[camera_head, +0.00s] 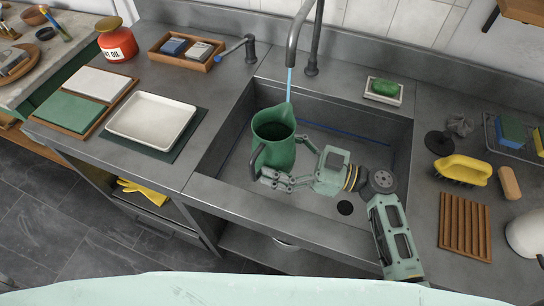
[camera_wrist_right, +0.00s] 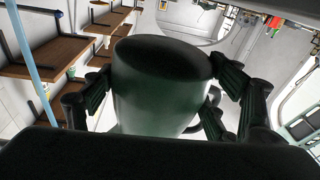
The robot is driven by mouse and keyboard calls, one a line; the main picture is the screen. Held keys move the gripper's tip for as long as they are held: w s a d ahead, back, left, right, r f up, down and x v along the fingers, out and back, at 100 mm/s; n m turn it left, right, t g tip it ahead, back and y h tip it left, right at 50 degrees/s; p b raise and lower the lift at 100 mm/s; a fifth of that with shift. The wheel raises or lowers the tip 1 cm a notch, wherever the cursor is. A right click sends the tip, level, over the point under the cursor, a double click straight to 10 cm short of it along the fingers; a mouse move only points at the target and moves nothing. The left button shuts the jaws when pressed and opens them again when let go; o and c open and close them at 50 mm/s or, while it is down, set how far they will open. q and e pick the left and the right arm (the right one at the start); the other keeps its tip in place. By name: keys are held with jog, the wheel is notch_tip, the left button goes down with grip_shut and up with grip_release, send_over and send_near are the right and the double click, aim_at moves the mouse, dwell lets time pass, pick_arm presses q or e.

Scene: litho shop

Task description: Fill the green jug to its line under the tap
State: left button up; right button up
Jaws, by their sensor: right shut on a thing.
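The green jug (camera_head: 275,146) is held upright over the sink (camera_head: 327,115), its dark handle toward the left front. My right gripper (camera_head: 284,166) is shut on the jug's body, with fingers on either side; the jug also shows between them in the right wrist view (camera_wrist_right: 160,95). The tap (camera_head: 293,42) is running. Its blue stream (camera_head: 289,83) meets the jug's far rim in the head view; in the wrist view the stream (camera_wrist_right: 36,70) passes left of the jug. I cannot tell whether water enters it. The water level and fill line cannot be made out. My left gripper is out of view.
Left of the sink are a white tray (camera_head: 152,118), a wooden box (camera_head: 187,50) and a red can (camera_head: 117,42).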

aim_at(284, 135)
jog(key=shift+w+d+f+b, duration=0.15)
jog(key=shift+w+d+b, duration=0.1)
jog(key=shift+w, duration=0.9)
jog(key=shift+w+d+f+b, duration=0.2)
jog(key=shift+w+b, duration=0.05)
jog(key=shift+w, duration=0.9)
jog(key=shift+w+d+f+b, duration=0.15)
jog(key=shift+w+d+b, duration=0.1)
jog(key=shift+w, duration=0.9)
